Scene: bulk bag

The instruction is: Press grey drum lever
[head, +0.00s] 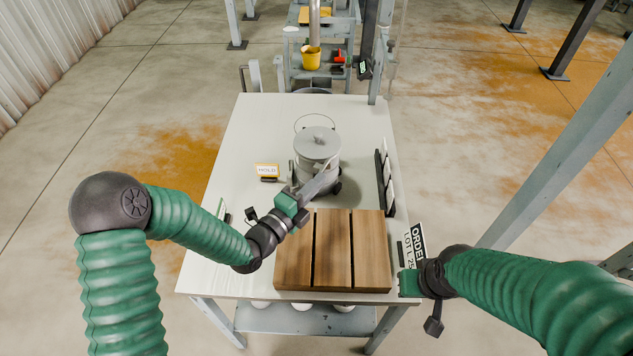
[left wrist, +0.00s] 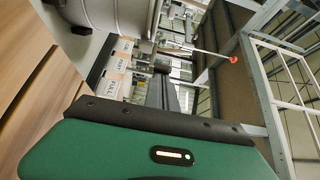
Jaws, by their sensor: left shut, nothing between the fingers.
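The grey drum (head: 317,143), with a lid and a wire handle, stands upright on the white table (head: 255,130). My left gripper (head: 331,172) is shut and empty, with its fingers at the drum's near side, overlapping its lower wall. I cannot tell whether they touch it. In the left wrist view the grey drum (left wrist: 120,12) is at the top. A thin pale rod with a red-orange knob (left wrist: 233,60) sticks out beside it and looks like the lever. The lever is not clear in the head view. My right gripper (head: 410,283) is by the table's right edge; its fingers are unclear.
A slatted wooden board (head: 333,250) covers the near part of the table. A small orange-edged sign (head: 267,170) stands left of the drum, and a dark rack with cards (head: 385,180) stands right. The far left tabletop is clear.

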